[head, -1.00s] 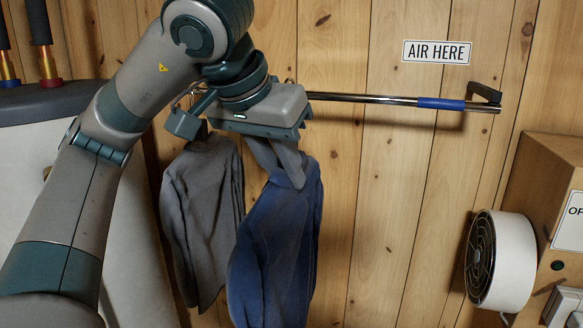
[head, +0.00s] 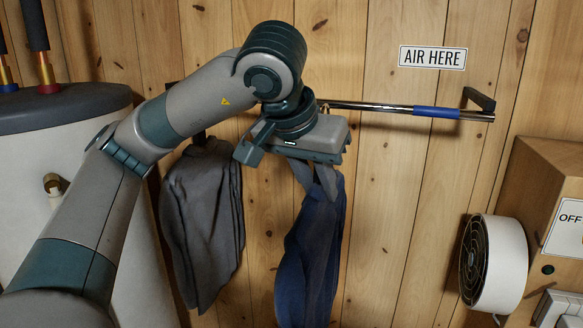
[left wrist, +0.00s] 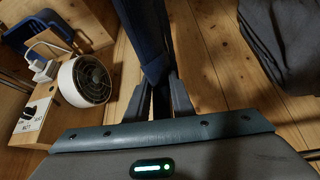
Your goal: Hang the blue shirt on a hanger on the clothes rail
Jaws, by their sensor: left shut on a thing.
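The blue shirt (head: 312,255) hangs down from my left gripper (head: 318,178), in front of the plank wall. The gripper is shut on the top of the shirt; its fingers (left wrist: 158,92) pinch the blue cloth (left wrist: 148,35) in the left wrist view. The hanger is mostly hidden by the gripper; a small metal bit by the rail may be its hook. The chrome clothes rail (head: 375,106) runs along the wall, with a blue band (head: 436,112) near its right end. My left wrist covers part of the rail. My right gripper is not in view.
A grey garment (head: 200,225) hangs to the left of the blue shirt. A white round fan (head: 495,262) and a wooden box (head: 555,175) stand at the right. A white tank (head: 30,165) is at the left. The rail's right part is free.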

